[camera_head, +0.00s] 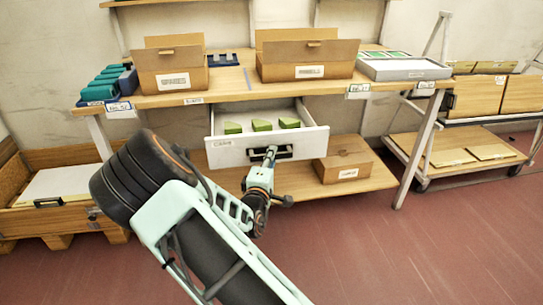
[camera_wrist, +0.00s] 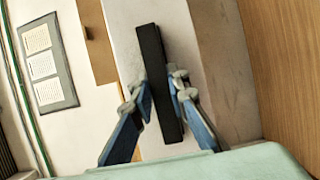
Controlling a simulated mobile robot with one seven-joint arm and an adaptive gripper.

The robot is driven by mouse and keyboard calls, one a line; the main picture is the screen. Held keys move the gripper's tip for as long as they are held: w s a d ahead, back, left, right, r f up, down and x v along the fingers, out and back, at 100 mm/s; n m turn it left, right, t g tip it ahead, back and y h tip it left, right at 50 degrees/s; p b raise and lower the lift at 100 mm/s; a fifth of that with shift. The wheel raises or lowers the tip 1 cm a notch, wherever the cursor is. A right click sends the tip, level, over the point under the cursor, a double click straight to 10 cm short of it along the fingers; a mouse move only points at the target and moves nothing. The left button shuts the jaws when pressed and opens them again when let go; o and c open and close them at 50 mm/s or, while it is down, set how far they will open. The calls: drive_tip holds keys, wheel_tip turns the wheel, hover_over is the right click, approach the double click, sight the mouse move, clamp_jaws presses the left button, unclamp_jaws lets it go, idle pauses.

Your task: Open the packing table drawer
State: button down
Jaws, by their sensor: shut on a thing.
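The packing table (camera_head: 220,92) stands against the wall with a wooden top. Its white drawer (camera_head: 229,151) is pulled out beneath the top, and several green blocks (camera_head: 262,125) lie inside it. The drawer's black handle (camera_head: 283,153) is on the front face; in the wrist view the dark handle bar (camera_wrist: 158,75) runs between my fingers. My gripper (camera_head: 270,155) is at the handle, and in the wrist view my gripper (camera_wrist: 160,95) is shut on it, one finger on each side. My gripper hides part of the handle in the head view.
Two open cardboard boxes (camera_head: 170,66) (camera_head: 308,58) stand on the table top. A closed carton (camera_head: 343,162) sits on the lower shelf, right of the drawer. A trolley (camera_head: 440,150) stands at right, a wooden crate (camera_head: 20,215) at left. The red floor (camera_head: 420,250) at front right is clear.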

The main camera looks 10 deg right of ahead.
drive_tip(key=c, duration=1.8)
unclamp_jaws()
drive_tip(key=shift+c, duration=0.2)
drive_tip(key=v, duration=1.2)
